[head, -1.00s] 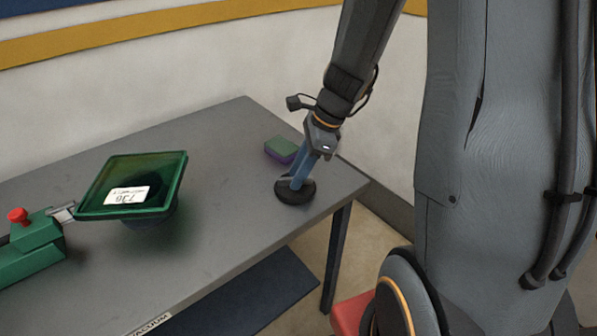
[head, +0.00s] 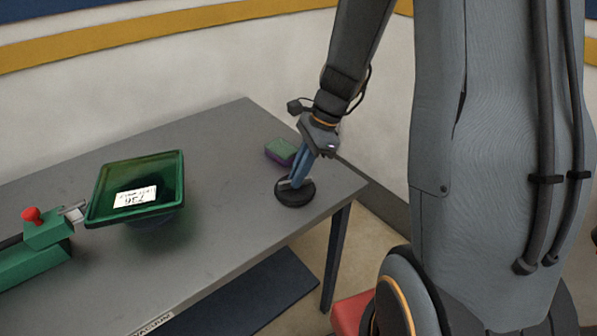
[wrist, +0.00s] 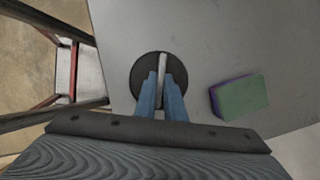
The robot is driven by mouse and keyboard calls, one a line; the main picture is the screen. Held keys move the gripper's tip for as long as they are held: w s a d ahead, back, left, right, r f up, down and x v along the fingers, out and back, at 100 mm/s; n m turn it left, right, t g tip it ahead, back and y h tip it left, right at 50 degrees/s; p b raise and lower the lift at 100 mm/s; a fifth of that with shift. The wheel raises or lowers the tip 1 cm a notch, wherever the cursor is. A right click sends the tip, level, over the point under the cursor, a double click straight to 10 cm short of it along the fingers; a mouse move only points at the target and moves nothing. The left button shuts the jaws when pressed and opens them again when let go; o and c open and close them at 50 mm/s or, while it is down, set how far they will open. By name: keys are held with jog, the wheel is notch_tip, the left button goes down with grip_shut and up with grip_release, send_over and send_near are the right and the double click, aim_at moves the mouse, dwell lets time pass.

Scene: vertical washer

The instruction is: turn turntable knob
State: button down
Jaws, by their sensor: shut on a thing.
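The turntable knob is a black round disc (head: 296,197) with a light raised bar across it, on the right part of the grey table. In the wrist view the disc (wrist: 139,82) sits at the centre, and the bar (wrist: 162,70) stands between my fingers. My gripper (head: 294,182) reaches down from above and is shut on the bar, with a blue finger on each side; the fingers hide part of the disc. The turntable (head: 174,205) is a green square tray with a white label reading 736, on a dark round base further left.
A green and purple sponge (head: 281,151) lies just behind the knob. A green device with a red button (head: 33,215) stands at the table's left, its metal end close to the tray. The table's right edge is near the knob. A wall runs behind.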

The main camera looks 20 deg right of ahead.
jog(key=n, duration=0.2)
jog(key=n+g+p, duration=0.1)
jog(key=shift+w+n+g, duration=0.15)
jog(key=shift+n+g, duration=0.15)
jog(key=shift+n, duration=0.1)
jog(key=n+g+p, duration=0.1)
jog(key=n, duration=0.2)
jog(key=shift+w+a+n+h+p, duration=0.1)
jog(key=shift+n+h+p, duration=0.2)
jog(key=shift+h, duration=0.1)
jog(key=n+g+h, duration=0.1)
jog(key=n, duration=0.2)
jog(key=shift+w+n+p, duration=0.1)
jog(key=shift+n+p, duration=0.2)
jog(key=shift+a+n+g+h, duration=0.15)
jog(key=shift+n+g+h, duration=0.4)
jog(key=shift+n, duration=1.25)
jog(key=shift+w+h, duration=0.1)
jog(key=shift+h, duration=0.15)
jog(key=c, duration=1.8)
grip_release()
jog(key=shift+c, duration=0.2)
